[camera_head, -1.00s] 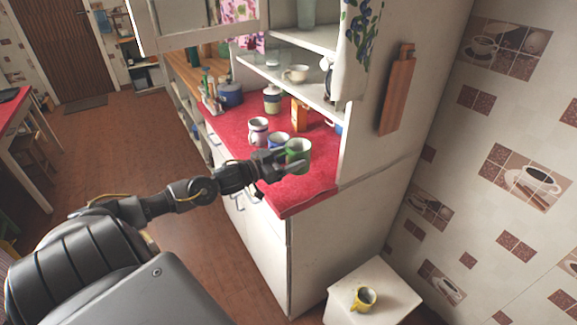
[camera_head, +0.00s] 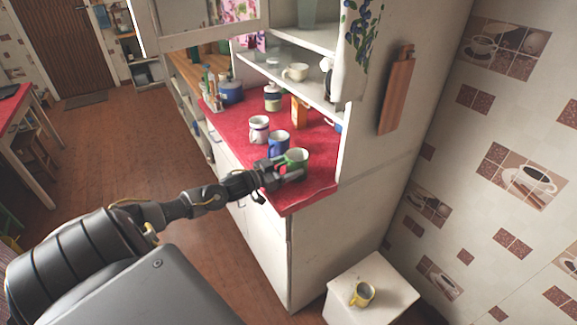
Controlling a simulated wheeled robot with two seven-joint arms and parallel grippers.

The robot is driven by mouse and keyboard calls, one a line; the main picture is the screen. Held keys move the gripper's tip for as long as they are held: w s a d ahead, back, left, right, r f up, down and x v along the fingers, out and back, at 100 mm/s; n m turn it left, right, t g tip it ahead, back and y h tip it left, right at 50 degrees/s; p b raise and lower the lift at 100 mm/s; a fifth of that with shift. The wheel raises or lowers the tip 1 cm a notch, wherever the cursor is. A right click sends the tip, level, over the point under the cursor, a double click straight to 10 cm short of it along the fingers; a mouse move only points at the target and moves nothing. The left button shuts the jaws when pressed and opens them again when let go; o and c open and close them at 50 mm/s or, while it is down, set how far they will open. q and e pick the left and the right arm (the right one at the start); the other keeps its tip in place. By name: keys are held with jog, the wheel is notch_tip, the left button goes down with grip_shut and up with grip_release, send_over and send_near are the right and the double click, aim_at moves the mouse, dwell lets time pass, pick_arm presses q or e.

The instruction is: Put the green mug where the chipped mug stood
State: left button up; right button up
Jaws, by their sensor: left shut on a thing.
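The green mug (camera_head: 297,158) is upright at the front right end of the red counter top (camera_head: 312,192). My left gripper (camera_head: 287,171) is shut on it from the front left, and its fingers hide the mug's lower part. I cannot tell whether the mug's base touches the counter. A blue mug (camera_head: 278,141) stands just behind and left of it. A white mug with dark bands (camera_head: 259,127) stands farther back. A yellow mug (camera_head: 362,295) is on a low white stand (camera_head: 394,289) at the lower right. No chip can be made out on any mug. My right gripper is out of view.
A wooden box (camera_head: 299,111), a lidded jar (camera_head: 272,97) and a blue pot (camera_head: 231,92) stand behind the mugs. A pale cup (camera_head: 296,71) is on the shelf above. The cupboard's side wall (camera_head: 350,145) bounds the counter on the right. Bare counter lies at its front right corner.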

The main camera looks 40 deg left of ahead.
pick_arm(q)
jog(key=o, duration=1.2)
jog(key=shift+f, duration=0.1)
jog(key=shift+c, duration=0.2)
jog(key=shift+s, duration=0.1)
jog(key=b+v, duration=0.1)
jog(key=v, duration=1.1)
jog(key=shift+b, duration=0.35)
